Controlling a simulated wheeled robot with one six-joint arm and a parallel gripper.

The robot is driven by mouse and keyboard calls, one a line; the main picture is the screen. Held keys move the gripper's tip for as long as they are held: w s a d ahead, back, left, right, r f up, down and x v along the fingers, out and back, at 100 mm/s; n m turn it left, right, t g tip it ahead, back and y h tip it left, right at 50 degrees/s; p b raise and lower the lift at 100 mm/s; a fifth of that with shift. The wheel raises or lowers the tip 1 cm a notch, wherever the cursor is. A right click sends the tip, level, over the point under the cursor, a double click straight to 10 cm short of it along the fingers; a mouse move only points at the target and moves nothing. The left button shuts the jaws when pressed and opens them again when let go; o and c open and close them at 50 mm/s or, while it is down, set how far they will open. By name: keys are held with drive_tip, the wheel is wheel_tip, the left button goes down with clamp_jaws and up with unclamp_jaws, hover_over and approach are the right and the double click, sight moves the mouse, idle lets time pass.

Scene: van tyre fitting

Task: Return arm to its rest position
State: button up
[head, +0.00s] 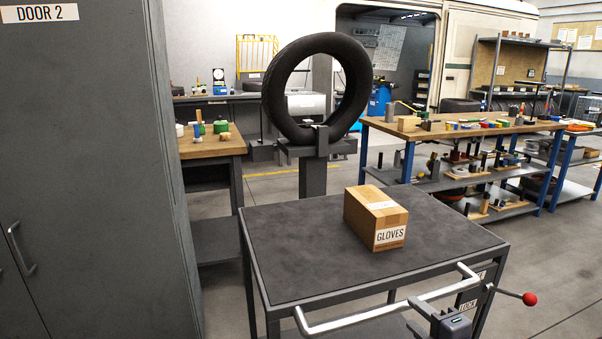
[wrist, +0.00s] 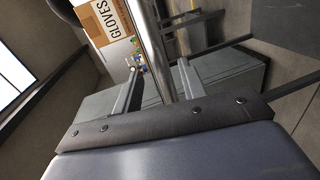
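What appears to be my gripper (head: 428,306), dark grey, shows at the bottom of the head view, close to the metal push handle (head: 375,308) of a dark cart (head: 300,235). I cannot tell whether it touches the handle. In the wrist view a grey-blue body with a dark riveted edge fills the bottom, and the shiny handle bar (wrist: 150,45) runs up in front of it. I see nothing carried in the gripper.
A cardboard GLOVES box (head: 376,217) lies on the cart, also in the wrist view (wrist: 108,22). A red-knobbed lever (head: 529,299) sticks out right. A grey cabinet (head: 90,180) stands left. A tyre (head: 316,88) rests on a stand behind. Floor at right is clear.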

drive_tip(key=r+b+x, duration=0.1)
drive_tip(key=x, duration=0.6)
drive_tip(key=shift+w+a+f, duration=0.2)
drive_tip(key=shift+w+f, duration=0.05)
drive_tip(key=shift+w, duration=0.25)
